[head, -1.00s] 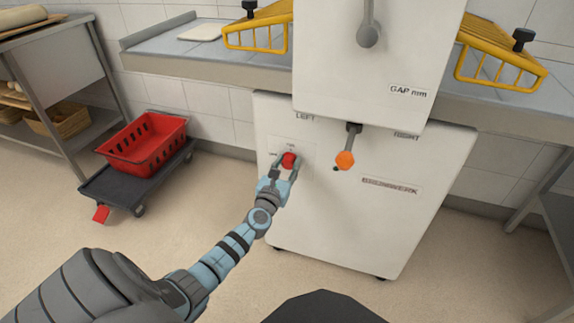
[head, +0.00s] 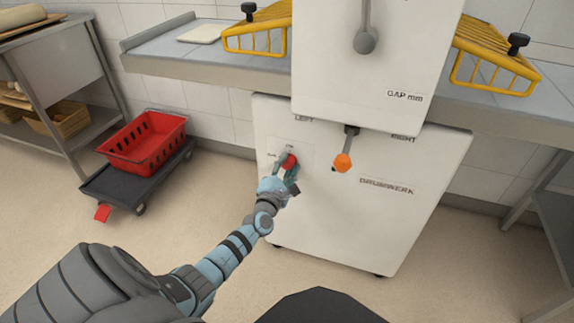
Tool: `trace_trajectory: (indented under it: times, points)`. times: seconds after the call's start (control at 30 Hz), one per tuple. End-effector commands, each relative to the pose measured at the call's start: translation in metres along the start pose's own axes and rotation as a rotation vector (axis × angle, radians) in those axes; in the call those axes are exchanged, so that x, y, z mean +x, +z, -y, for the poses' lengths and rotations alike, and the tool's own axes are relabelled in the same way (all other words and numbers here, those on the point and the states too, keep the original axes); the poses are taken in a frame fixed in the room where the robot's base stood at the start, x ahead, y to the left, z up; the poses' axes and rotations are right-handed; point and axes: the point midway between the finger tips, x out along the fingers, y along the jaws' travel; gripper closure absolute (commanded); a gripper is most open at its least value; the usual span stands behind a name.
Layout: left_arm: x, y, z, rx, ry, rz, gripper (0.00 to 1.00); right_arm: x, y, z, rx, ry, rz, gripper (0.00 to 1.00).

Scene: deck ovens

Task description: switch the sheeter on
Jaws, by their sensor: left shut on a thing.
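The sheeter (head: 340,215) is a white machine with a lower cabinet, an upper housing and grey side tables. A red knob (head: 289,161) sits on a plate at the cabinet's upper left. My left gripper (head: 287,169) is shut on the red knob, its fingers on either side of it. The wrist looks turned, and the knob's exact angle is too small to tell. An orange-tipped lever (head: 342,162) hangs right of the knob, between the LEFT and RIGHT labels. My right gripper is not in view.
Yellow wire guards (head: 257,31) stand over both side tables, and a grey-knobbed lever (head: 365,41) hangs on the upper housing. A red crate (head: 146,151) sits on a dark dolly (head: 133,187) at left. The floor between is clear.

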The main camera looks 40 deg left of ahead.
Motion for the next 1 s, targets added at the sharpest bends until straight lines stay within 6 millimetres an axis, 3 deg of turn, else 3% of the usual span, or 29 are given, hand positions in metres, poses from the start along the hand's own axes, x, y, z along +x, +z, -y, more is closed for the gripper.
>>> trace_trajectory:
  times: [0.5, 1.0]
  points:
    - [0.0, 0.0, 0.001, 0.428, -0.001, 0.0, 0.94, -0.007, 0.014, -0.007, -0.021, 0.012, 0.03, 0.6]
    - [0.0, -0.001, 0.002, 0.572, 0.0, 0.0, 0.93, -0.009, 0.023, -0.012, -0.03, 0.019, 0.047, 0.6]
